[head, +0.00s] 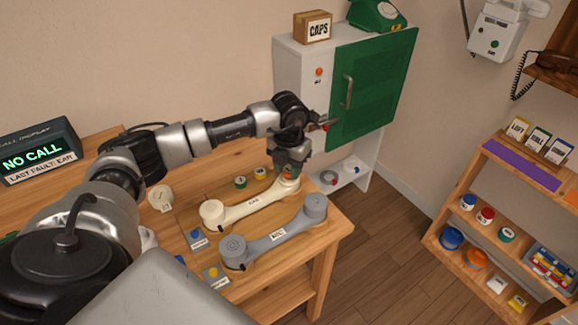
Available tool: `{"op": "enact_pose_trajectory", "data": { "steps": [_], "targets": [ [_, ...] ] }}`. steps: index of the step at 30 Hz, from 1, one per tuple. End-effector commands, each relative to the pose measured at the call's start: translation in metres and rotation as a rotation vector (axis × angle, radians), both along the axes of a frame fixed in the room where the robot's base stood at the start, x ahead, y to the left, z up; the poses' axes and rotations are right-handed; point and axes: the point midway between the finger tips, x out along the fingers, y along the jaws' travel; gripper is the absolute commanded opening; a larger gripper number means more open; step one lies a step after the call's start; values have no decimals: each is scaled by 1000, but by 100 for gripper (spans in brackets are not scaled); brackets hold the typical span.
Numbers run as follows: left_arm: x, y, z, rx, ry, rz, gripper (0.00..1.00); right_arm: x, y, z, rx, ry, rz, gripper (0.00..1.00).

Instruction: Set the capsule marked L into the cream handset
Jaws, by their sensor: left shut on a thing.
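The cream handset (250,206) lies on a wooden board on the table, its near-left end cup closed-looking and round. My left gripper (289,171) points down over the handset's far-right end. It is shut on a small capsule that is mostly hidden by the fingers, so its marking cannot be read. I cannot tell whether the capsule touches the handset cup. My right gripper is not in view.
A grey handset (274,234) lies in front of the cream one. A cabinet with a green door (372,88) stands behind my arm. A display (38,153) reading "NO CALL" is at left. A shelf unit (480,175) with small jars is at right.

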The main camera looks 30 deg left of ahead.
Motion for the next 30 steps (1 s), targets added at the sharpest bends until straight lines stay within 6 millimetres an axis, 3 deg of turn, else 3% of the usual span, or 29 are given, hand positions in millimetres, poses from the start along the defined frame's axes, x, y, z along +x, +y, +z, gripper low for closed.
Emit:
{"op": "enact_pose_trajectory", "data": {
  "steps": [14,15,21,30],
  "targets": [
    [0,0,-8,0,1,0,15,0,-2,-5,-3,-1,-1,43],
    [0,0,-8,0,1,0,36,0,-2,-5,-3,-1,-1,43],
    [0,0,-8,0,1,0,64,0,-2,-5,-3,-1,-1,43],
    [0,0,-5,0,-1,-1,64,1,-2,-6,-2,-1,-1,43]
  ]
}}
